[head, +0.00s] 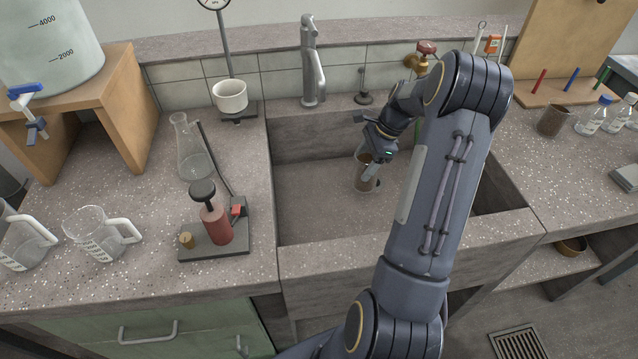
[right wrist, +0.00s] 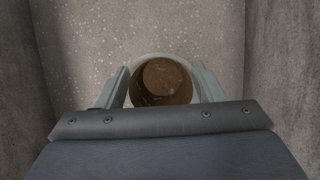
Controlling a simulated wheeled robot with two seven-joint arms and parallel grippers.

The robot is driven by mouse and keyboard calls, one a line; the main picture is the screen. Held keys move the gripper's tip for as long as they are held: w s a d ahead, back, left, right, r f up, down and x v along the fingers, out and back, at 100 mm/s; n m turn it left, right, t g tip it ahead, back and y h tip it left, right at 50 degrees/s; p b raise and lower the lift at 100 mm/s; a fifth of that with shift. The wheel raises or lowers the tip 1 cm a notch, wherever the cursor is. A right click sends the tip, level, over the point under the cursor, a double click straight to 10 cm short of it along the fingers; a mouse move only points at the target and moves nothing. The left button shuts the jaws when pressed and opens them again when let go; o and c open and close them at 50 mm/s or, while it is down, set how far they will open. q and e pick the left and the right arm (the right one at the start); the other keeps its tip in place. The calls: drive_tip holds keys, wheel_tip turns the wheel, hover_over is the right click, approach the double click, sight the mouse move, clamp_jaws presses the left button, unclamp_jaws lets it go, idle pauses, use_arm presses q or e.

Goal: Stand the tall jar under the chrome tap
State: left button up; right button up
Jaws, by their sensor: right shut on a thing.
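A tall brown jar (head: 367,182) with a pale rim is in the sink, upright or nearly so, to the right of and nearer than the chrome tap (head: 309,62). My right gripper (head: 376,152) is shut on it near the rim. In the right wrist view, the jar (right wrist: 163,79) shows its open mouth between the two fingers (right wrist: 163,90), and its inside looks empty. I cannot tell whether its base touches the sink floor. The tap stands at the back edge of the sink. My left gripper is not in view.
The sink (head: 310,210) has high stone walls; its left part is clear. A brass tap with a red handle (head: 426,47) stands behind my arm. A shorter brown cup (head: 553,121) is on the right bench.

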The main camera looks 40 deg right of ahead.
drive_tip(key=shift+w+a+f, duration=0.6)
drive_tip(key=shift+w+a, duration=0.4)
drive_tip(key=shift+a, duration=0.85)
drive_tip(key=shift+w+a+f, duration=0.55)
drive_tip(key=shift+w+a, duration=0.45)
drive_tip(key=shift+a, duration=0.8)
drive_tip(key=shift+w+a+f, duration=0.6)
drive_tip(key=shift+w+a, duration=0.4)
drive_tip(key=shift+a, duration=0.85)
drive_tip(key=shift+f, duration=0.1)
drive_tip(key=o, duration=1)
drive_tip(key=shift+o, duration=0.2)
